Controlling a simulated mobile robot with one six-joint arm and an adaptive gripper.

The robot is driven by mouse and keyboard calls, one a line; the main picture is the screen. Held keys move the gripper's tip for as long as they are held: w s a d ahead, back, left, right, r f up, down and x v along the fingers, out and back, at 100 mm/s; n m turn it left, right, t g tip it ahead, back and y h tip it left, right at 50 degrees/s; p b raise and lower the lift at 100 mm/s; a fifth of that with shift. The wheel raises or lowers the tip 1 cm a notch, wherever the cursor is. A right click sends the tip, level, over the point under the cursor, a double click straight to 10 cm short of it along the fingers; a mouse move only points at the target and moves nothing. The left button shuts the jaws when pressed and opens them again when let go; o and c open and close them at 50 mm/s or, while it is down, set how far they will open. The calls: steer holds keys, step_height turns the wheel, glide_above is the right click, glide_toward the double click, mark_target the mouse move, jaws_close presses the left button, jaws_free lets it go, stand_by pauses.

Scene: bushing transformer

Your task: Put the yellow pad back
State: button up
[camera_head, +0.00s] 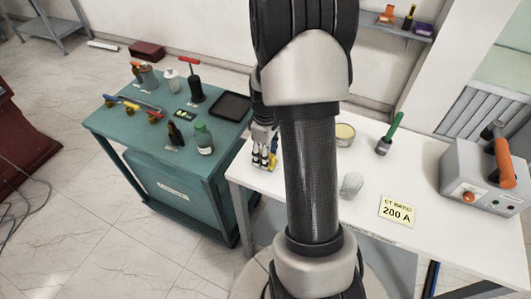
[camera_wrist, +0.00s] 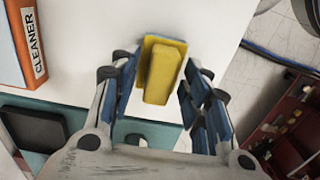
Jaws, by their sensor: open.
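The yellow pad (camera_wrist: 164,72) shows in the wrist view, a yellow block with a thin darker yellow layer along one side. It lies at the edge of the white table (camera_wrist: 92,30). My gripper (camera_wrist: 161,88) is open, with its blue-lined fingers on either side of the pad; gaps show between pad and fingers. In the head view my gripper (camera_head: 264,158) is low at the left edge of the white table, partly behind my arm. A bit of the yellow pad (camera_head: 273,164) shows beside the fingers there.
An orange box marked CLEANER (camera_wrist: 17,45) stands left of my gripper in the wrist view. The teal cart (camera_head: 165,155) with bottles and a black tray (camera_head: 230,106) is left. The white table also bears a tin (camera_head: 345,134), a mesh cup (camera_head: 351,185) and a grey device (camera_head: 480,178).

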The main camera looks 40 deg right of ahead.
step_height(320, 180, up, 11)
steer(key=p, duration=0.3)
steer(key=a+r+m+t, duration=0.1)
steer(key=a+r, duration=0.6)
steer(key=r, duration=0.1)
steer(key=s+a+r+m+t, duration=0.1)
steer(key=s+a+r, duration=0.2)
steer(key=s+a, duration=0.4)
steer(key=s+a+r+m+t, duration=0.2)
steer(key=s+a+r, duration=0.2)
steer(key=s+a, duration=0.3)
steer(key=a, duration=0.2)
steer(key=shift+s+a+r+m+t, duration=0.2)
steer(key=shift+s+a+m+t, duration=0.1)
steer(key=shift+a, duration=0.05)
steer(key=shift+f, duration=0.1)
